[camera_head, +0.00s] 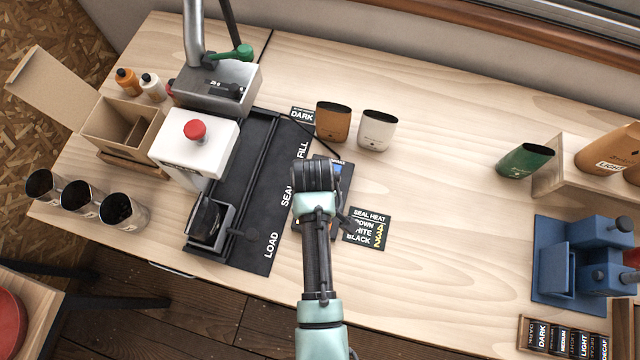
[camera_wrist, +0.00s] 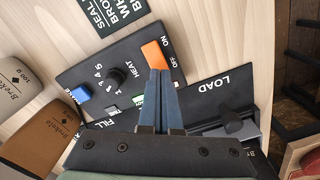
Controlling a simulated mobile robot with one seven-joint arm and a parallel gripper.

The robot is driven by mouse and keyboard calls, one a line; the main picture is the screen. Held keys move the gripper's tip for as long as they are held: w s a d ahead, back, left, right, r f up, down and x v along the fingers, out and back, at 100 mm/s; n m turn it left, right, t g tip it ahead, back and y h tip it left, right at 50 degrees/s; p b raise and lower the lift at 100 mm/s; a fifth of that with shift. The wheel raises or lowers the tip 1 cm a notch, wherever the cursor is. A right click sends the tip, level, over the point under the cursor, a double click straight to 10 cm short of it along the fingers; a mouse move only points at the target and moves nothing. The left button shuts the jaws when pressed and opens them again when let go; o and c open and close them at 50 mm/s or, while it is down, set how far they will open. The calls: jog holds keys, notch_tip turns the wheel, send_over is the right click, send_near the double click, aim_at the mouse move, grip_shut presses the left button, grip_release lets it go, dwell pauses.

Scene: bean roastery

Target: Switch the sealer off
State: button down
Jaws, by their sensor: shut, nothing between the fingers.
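The sealer's black control panel (camera_wrist: 95,72) fills the middle of the wrist view. It has an orange rocker switch (camera_wrist: 155,53) with ON and OFF lettering beside it, a black HEAT knob (camera_wrist: 117,76) and a blue button (camera_wrist: 81,94). My gripper (camera_wrist: 160,72) is shut and empty, its fingertips at the edge of the orange switch near the OFF lettering. I cannot tell whether they touch it or which way the rocker is tilted. In the head view my arm covers most of the panel (camera_head: 344,178) and hides the fingertips.
A black mat (camera_head: 262,225) marked LOAD, SEAL and FILL lies left of the panel. A seal heat card (camera_head: 368,229) lies to its right. Brown (camera_head: 333,121) and white (camera_head: 377,130) bags stand behind. A white unit with a red button (camera_head: 195,130) stands left. The right-middle table is clear.

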jog(key=shift+f+b, duration=0.5)
jog(key=shift+f, duration=0.35)
jog(key=shift+r, duration=0.15)
notch_tip(320, 180, up, 7)
jog(key=p, duration=0.7)
jog(key=shift+p, duration=0.3)
dwell(0.4)
